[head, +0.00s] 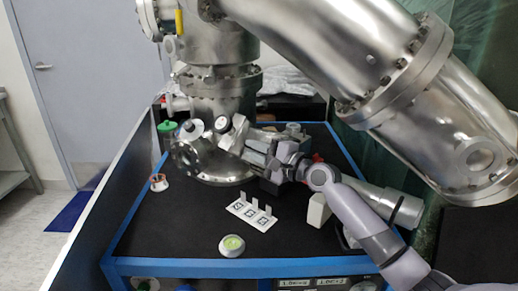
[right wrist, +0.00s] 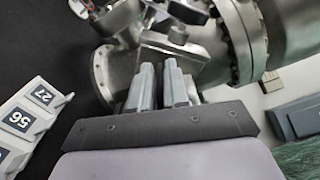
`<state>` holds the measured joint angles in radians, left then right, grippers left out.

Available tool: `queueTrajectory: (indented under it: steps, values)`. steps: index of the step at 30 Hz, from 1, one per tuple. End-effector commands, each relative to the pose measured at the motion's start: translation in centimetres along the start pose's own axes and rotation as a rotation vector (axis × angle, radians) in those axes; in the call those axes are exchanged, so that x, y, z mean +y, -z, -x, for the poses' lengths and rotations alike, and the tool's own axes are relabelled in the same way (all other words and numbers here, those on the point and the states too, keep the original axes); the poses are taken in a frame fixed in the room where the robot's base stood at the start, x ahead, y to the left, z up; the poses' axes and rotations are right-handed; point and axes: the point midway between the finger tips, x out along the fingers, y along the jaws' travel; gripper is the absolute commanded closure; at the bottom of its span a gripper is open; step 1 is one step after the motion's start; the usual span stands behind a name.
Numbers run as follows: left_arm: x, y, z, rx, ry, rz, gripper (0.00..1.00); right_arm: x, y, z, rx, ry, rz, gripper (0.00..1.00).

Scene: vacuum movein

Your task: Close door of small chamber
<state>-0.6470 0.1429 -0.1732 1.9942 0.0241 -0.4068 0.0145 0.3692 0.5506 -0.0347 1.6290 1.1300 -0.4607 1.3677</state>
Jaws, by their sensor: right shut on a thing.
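The small chamber (head: 212,160) is a steel vessel with round flanged ports, standing at the back of the black table. A steel door (head: 234,132) tilts out at its right side, just ahead of my right gripper (head: 245,145). In the right wrist view the same gripper (right wrist: 160,75) has its two grey fingers up against the steel door part (right wrist: 172,50). The jaws are shut on it, but the fingers hide the exact point of contact. How far the door stands from its opening cannot be told. My left gripper is not in view.
A white numbered holder (head: 252,214) and a round dish with a green centre (head: 231,245) stand in front on the table. A white-and-red cup (head: 158,182) stands at left. A large steel tube (head: 330,50) hangs above my right arm. The front left table is clear.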

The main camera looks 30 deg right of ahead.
Motion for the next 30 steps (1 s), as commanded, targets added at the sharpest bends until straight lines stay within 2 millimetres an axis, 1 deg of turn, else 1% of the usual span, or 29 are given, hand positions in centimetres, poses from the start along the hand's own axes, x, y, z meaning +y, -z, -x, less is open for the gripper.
queueTrajectory:
  steps: [1, 3, 6, 12, 19, 30]
  values:
    - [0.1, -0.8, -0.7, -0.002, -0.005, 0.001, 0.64, 1.3, 0.3, 0.1, 0.0, -0.001, 0.043, 1.0]
    - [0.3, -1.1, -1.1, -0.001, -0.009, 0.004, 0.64, 2.1, 0.6, 0.1, 0.0, -0.001, 0.104, 1.0]
    - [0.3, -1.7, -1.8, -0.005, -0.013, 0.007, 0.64, 3.2, 0.9, 0.1, -0.001, -0.001, 0.183, 1.0]
    - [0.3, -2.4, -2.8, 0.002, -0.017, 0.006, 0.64, 4.6, 1.6, 0.1, 0.0, 0.002, 0.311, 1.0]
    - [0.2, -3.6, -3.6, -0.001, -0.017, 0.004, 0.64, 5.3, 2.1, 0.0, -0.001, 0.002, 0.395, 1.0]
    - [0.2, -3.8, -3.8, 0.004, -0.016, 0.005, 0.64, 5.5, 2.3, 0.1, -0.001, 0.001, 0.428, 1.0]
